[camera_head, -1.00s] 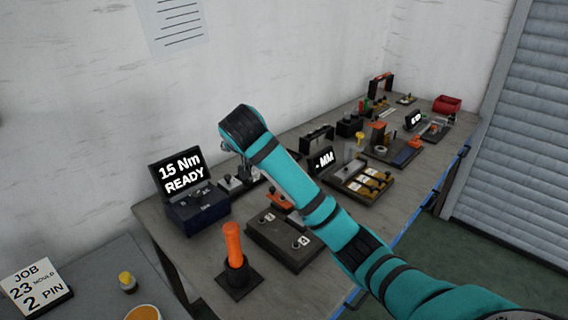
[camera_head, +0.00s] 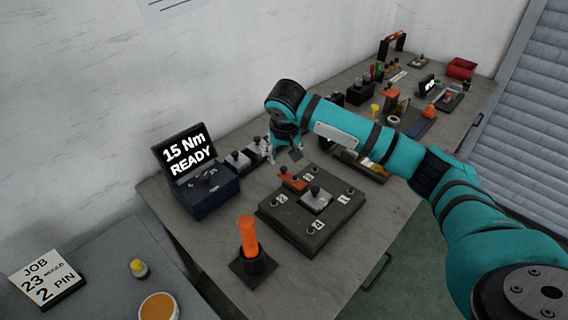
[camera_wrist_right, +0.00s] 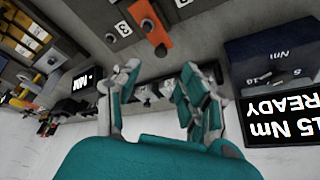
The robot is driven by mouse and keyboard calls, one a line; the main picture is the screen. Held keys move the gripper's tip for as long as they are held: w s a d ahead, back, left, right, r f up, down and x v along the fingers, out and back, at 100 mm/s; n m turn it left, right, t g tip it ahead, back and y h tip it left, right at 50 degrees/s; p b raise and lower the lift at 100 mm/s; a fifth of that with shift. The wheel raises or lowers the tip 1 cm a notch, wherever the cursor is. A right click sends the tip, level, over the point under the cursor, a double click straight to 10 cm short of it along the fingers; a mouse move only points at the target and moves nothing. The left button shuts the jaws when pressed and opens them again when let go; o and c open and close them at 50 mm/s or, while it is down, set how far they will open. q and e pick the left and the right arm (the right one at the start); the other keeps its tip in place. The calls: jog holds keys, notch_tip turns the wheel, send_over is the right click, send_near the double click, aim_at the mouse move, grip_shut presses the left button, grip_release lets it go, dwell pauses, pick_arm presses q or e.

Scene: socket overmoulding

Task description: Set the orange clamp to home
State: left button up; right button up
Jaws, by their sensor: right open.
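The orange clamp (camera_head: 291,180) appears to be the small orange piece on the back edge of a dark plate (camera_head: 330,226) with numbered studs. In the right wrist view, an orange bar with a dark knob (camera_wrist_right: 150,22) shows at the top, beyond the fingertips. My right gripper (camera_head: 283,152) hangs just behind and above the orange piece, apart from it. In the right wrist view its fingers (camera_wrist_right: 157,84) are spread, with nothing between them. My left gripper is not in view.
A blue torque unit (camera_head: 205,195) reading "15 Nm READY" stands left of the plate. An orange-handled tool (camera_head: 248,237) stands upright in a black holder in front. Other stations line the bench to the right.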

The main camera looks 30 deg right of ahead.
aim_at(284, 168)
jog(key=x, duration=0.7)
jog(key=shift+w+f, duration=0.1)
jog(key=shift+f, duration=0.05)
jog(key=shift+w+f, duration=0.1)
jog(key=shift+f, duration=0.2)
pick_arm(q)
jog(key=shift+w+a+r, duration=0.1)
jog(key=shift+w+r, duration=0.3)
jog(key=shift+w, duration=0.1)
pick_arm(e)
jog(key=shift+f, duration=0.1)
grip_shut()
pick_arm(q)
jog(key=shift+p, duration=0.3)
